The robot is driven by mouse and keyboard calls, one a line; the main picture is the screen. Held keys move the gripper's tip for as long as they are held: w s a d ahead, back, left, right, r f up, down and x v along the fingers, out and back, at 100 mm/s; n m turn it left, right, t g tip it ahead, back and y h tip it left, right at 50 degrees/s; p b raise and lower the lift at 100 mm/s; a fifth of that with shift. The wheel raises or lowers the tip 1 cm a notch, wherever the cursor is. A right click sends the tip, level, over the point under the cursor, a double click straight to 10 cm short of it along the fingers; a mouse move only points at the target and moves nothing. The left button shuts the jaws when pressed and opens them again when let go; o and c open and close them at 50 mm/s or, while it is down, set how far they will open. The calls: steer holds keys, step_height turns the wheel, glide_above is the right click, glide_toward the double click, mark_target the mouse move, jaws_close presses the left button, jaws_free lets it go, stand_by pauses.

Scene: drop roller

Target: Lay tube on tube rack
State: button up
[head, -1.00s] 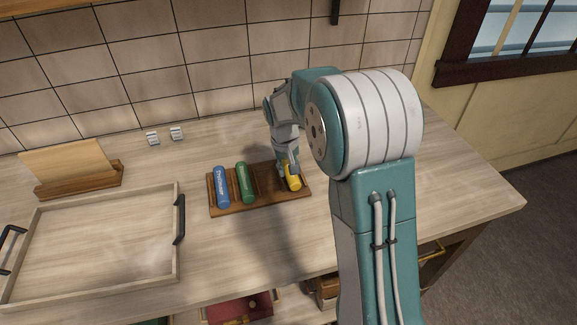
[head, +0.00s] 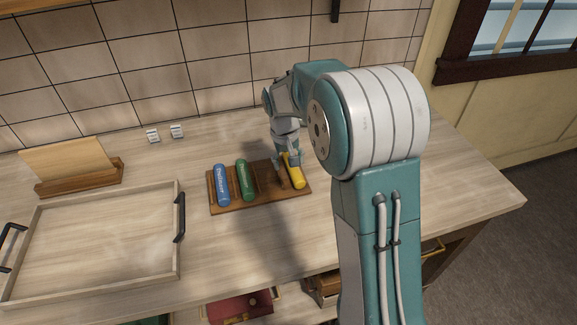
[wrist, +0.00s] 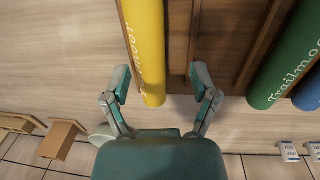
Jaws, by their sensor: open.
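The yellow tube (head: 294,170) lies in the right end of the brown tube rack (head: 267,182), beside the green tube (head: 244,180) and the blue tube (head: 222,185). My gripper (head: 288,160) is low over the far end of the yellow tube. In the wrist view my gripper (wrist: 161,78) is open, with one finger on each side of the yellow tube (wrist: 144,45). The tube is nearer the left finger there, and a gap shows on the right. The green tube (wrist: 284,60) and blue tube (wrist: 309,92) are to the right.
An empty wooden tray (head: 175,240) with black handles stands at the left. Behind it is a wooden stand holding a board (head: 65,162). Two small white labelled pieces (head: 165,134) lie near the tiled wall. The counter right of the rack looks clear.

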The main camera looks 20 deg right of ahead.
step_height(320, 180, up, 11)
steer(key=a, duration=0.1)
steer(key=s+r+t, duration=0.1)
steer(key=s+r, duration=0.2)
steer(key=s, duration=0.4)
steer(key=s+r+t, duration=0.2)
steer(key=s+r, duration=0.2)
steer(key=s, duration=0.3)
steer(key=s+f+t+y, duration=0.1)
steer(key=s+f+t, duration=0.1)
steer(key=s, duration=1.1)
steer(key=shift+s+a+f+t, duration=0.25)
steer(key=shift+s+f+t, duration=0.1)
steer(key=shift+f, duration=0.35)
